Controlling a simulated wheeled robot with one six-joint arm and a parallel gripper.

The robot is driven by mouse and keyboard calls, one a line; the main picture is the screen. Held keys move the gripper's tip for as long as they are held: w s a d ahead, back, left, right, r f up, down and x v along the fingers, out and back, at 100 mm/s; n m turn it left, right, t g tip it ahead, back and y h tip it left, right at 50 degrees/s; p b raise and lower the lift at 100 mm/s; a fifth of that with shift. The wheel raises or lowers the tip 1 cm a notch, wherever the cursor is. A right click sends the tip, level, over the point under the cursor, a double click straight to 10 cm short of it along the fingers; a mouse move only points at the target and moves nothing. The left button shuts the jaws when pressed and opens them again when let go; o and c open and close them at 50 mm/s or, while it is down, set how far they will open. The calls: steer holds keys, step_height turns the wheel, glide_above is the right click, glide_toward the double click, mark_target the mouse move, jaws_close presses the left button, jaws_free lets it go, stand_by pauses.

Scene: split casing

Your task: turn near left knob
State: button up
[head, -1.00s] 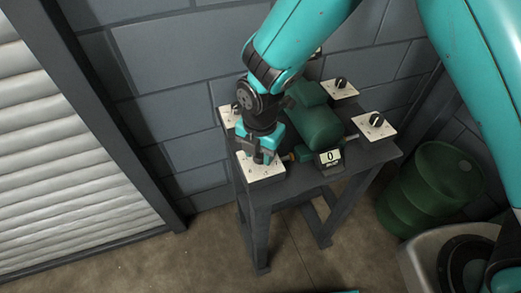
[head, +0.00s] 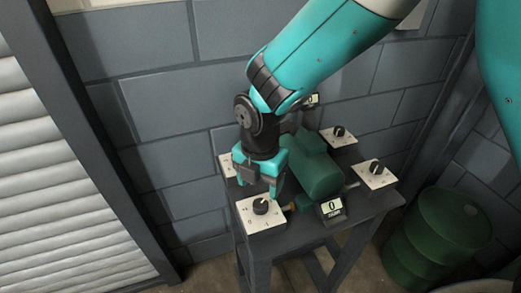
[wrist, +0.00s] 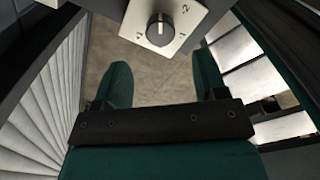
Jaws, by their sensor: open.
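The near left knob (head: 260,207) is a round black dial with a white pointer line, on a white plate (head: 277,218) at the near left corner of the table. In the wrist view the knob (wrist: 160,29) shows at the top, ahead of and between the fingers, with numbers on its plate (wrist: 196,14) around it. My gripper (head: 259,190) is open and empty, just behind and above the knob in the head view. It also shows in the wrist view (wrist: 163,78) with its two teal fingers apart. The knob is clear of the fingers.
A green motor-like casing (head: 316,172) stands mid-table, with a small display (head: 331,208) reading 0 before it. Knobs sit on plates at the far right (head: 338,131) and near right (head: 376,167); another plate (head: 226,166) is partly hidden behind my gripper. A green barrel (head: 440,235) stands right.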

mark_target(260, 204)
step_height(260, 204, up, 11)
steer(key=shift+f+b, duration=0.2)
steer(key=shift+b, duration=0.15)
steer(key=s+d+r+m+y, duration=0.2)
steer(key=s+d+m, duration=0.3)
steer(key=s+m, duration=0.3)
steer(key=s+d+r+m+y, duration=0.2)
steer(key=s+d+m, duration=0.4)
steer(key=m, duration=0.8)
steer(key=shift+s+d+r, duration=0.3)
steer(key=shift+s+r, duration=0.1)
steer(key=shift+s, duration=0.75)
